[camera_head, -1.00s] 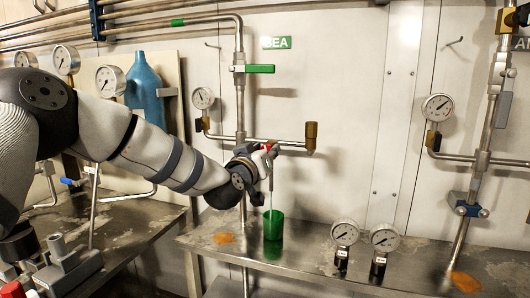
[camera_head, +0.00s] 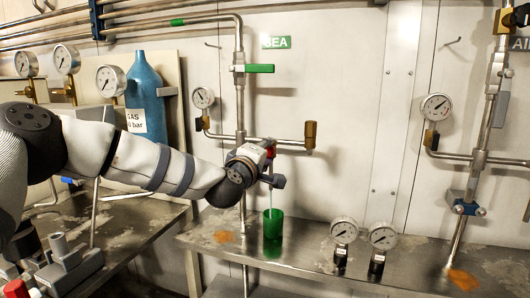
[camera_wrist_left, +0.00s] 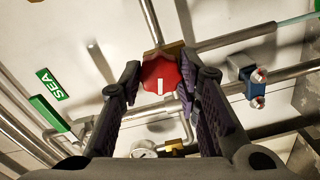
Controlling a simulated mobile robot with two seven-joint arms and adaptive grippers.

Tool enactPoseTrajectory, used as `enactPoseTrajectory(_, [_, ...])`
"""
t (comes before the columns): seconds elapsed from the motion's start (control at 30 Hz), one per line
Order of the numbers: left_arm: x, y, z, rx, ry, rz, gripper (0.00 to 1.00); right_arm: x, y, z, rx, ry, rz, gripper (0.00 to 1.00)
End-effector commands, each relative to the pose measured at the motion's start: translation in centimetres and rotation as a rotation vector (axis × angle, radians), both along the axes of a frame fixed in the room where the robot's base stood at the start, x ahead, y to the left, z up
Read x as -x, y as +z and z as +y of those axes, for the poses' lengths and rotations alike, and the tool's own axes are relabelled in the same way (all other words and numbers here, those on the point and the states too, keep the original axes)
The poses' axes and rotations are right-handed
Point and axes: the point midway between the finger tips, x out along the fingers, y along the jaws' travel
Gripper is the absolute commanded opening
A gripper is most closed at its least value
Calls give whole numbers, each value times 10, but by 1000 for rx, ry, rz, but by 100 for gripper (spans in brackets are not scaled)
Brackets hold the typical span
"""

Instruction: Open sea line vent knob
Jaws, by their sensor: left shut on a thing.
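The red vent knob (camera_wrist_left: 160,74) with a white mark shows in the left wrist view, between the two fingertips of my left gripper (camera_wrist_left: 160,68). The gripper is shut on the knob's sides. In the head view my left gripper (camera_head: 271,166) is at the low end of the sea line, and only a bit of red knob (camera_head: 270,152) shows past the fingers. A green cup (camera_head: 273,224) stands on the bench below. A thin pale line runs from the gripper area down to the cup; I cannot tell whether it is water or a tube. My right gripper is out of view.
The green SEA label (camera_head: 276,43) and green valve handle (camera_head: 259,68) are above. A gauge (camera_head: 203,97) and a brass fitting (camera_head: 310,135) are on the sea piping. Two loose gauges (camera_head: 345,231) stand on the metal bench (camera_head: 330,270) right of the cup.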

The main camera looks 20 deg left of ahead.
Motion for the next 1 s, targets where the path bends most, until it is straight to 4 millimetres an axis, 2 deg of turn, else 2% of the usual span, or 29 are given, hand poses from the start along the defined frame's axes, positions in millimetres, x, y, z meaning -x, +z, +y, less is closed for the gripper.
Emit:
enactPoseTrajectory(0.5, [0,-4,-1,462,-1,22,3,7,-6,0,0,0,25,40])
enactPoseTrajectory(1.0, [0,-2,-2,694,-3,28,3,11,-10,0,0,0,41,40])
